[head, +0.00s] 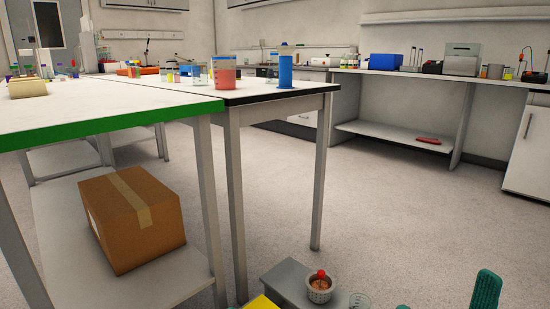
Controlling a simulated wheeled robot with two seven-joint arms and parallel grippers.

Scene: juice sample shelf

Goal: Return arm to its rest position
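Neither of my grippers shows in the head view, and no part of my arms can be made out.
A cardboard box (135,220) lies on the shelf under the near table. Low in front are a grey stand (285,280), a small pot with a red ball (320,287), and a green ridged object (487,290). The floor (400,220) at centre right is clear.

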